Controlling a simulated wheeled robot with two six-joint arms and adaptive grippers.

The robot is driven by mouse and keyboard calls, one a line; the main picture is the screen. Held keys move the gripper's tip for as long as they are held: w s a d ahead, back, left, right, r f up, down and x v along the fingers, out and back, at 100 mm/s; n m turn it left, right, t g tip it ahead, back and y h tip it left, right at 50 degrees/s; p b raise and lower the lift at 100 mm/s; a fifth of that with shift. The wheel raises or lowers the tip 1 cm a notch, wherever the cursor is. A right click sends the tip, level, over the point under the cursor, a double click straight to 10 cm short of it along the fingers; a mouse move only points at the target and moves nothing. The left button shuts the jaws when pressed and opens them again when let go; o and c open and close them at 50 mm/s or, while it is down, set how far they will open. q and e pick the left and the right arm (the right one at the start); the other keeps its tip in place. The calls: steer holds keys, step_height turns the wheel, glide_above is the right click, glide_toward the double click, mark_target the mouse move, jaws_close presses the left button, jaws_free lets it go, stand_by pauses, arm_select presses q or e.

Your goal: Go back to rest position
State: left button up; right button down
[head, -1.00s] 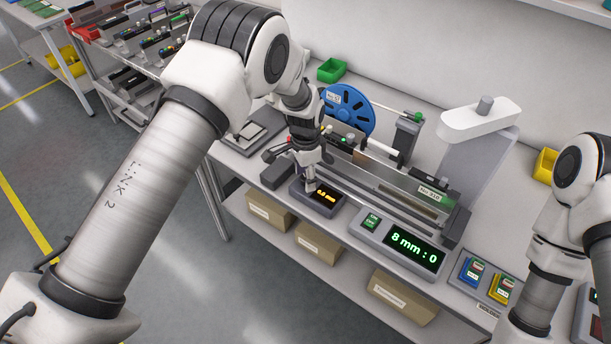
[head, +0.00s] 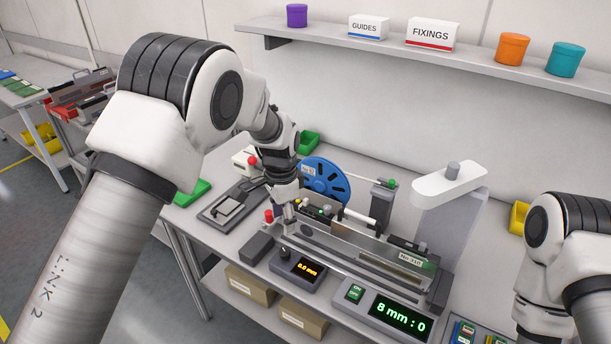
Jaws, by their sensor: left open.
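My left gripper (head: 289,222) is open, pointing down over the left end of the grey feeder jig (head: 345,254) on the bench. It is above and behind the small box with the orange display (head: 298,268), which reads about 0.0 mm, and is apart from that box. A blue reel (head: 326,180) stands just behind and to the right of the gripper. My right arm shows at the right edge; its gripper is outside the picture.
A green display box (head: 392,316) reads "8 mm : 0". A white-topped post (head: 449,186) stands at the bench's back right. A wall shelf (head: 440,62) carries boxes and pots. A dark plate (head: 232,207) lies left of the jig. Cartons (head: 250,285) sit below.

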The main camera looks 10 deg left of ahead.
arm_select(q)
steer(key=shift+g, duration=0.7)
steer(key=s+f, duration=0.1)
steer(key=f, duration=0.1)
steer(key=s+f, duration=0.1)
steer(key=f, duration=0.1)
steer(key=s+f+b, duration=0.1)
steer(key=f, duration=0.1)
steer(key=shift+s+a+f, duration=0.2)
steer(key=shift+a+f, duration=0.2)
steer(key=s+a+f+n+g+b, duration=0.1)
steer(key=s+a+f+g, duration=0.1)
steer(key=s+f, duration=0.55)
steer(key=s+a+f+n+g, duration=0.1)
steer(key=s+a+f+g, duration=0.1)
steer(key=s+f, duration=0.6)
steer(key=s+a+f+n+t, duration=0.1)
steer(key=s+n, duration=0.1)
steer(key=s, duration=0.3)
steer(key=s+a+f+n+t, duration=0.1)
steer(key=s+n+t, duration=0.1)
steer(key=s, duration=0.4)
steer(key=s+f+n+t+b, duration=0.1)
steer(key=s+f+n+t, duration=0.1)
steer(key=s+n, duration=0.2)
steer(key=shift+s+a, duration=0.4)
steer(key=shift+s, duration=0.4)
